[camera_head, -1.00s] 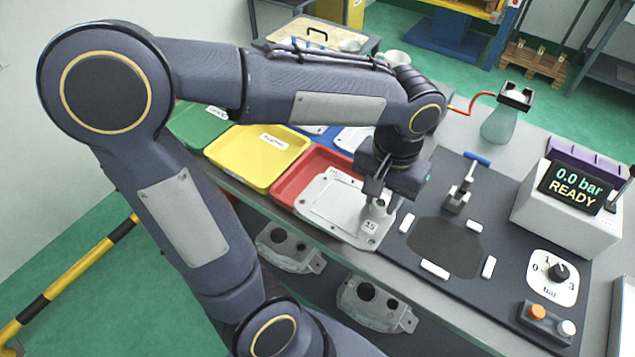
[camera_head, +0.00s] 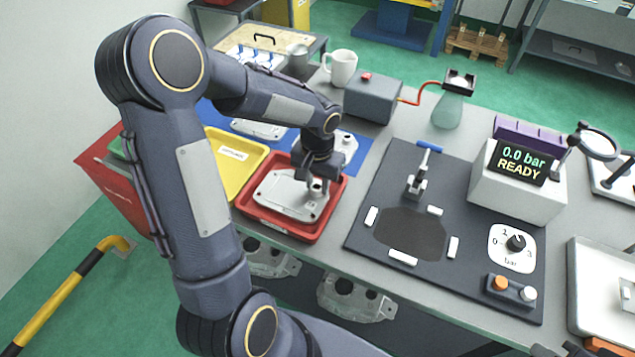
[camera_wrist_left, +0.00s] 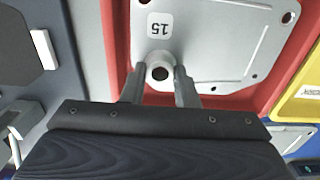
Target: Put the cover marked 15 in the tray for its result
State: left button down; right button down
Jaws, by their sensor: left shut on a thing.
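The cover marked 15 (camera_head: 285,196) is a flat light-grey casting with a round boss near one end. It lies level within the rim of the red tray (camera_head: 275,230); I cannot tell whether it touches the floor. My left gripper (camera_head: 316,186) is shut on the boss from above. In the left wrist view, the fingers of my left gripper (camera_wrist_left: 160,85) stand on both sides of the boss, and the label 15 shows on the cover (camera_wrist_left: 215,40). Red tray (camera_wrist_left: 118,40) shows around the cover. My right gripper is not in view.
A yellow tray (camera_head: 236,172) stands left of the red one. Another cover (camera_head: 258,129) lies on a blue mat (camera_head: 362,150) behind. The dark test station (camera_head: 365,240) is at right, with a gauge box (camera_head: 520,195) reading 0.0 bar READY. Castings sit below the bench edge.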

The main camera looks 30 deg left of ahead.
pick_arm(q)
jog(key=shift+f, duration=0.4)
jog(key=shift+f, duration=0.15)
jog(key=c, duration=1.1)
grip_release()
notch_tip(320, 180, up, 12)
jog(key=s+d+t+h, duration=0.1)
jog(key=s+d+t, duration=0.1)
jog(key=s, duration=0.4)
jog(key=s+d+r+t+h, duration=0.1)
jog(key=s+d, duration=0.1)
jog(key=s, duration=0.4)
jog(key=s+d+r+t+h, duration=0.1)
jog(key=s+d+t, duration=0.1)
jog(key=s, duration=0.4)
jog(key=shift+s+d+r+t+h, duration=0.2)
jog(key=shift+d+r+t+h, duration=0.1)
jog(key=shift+d+h, duration=0.1)
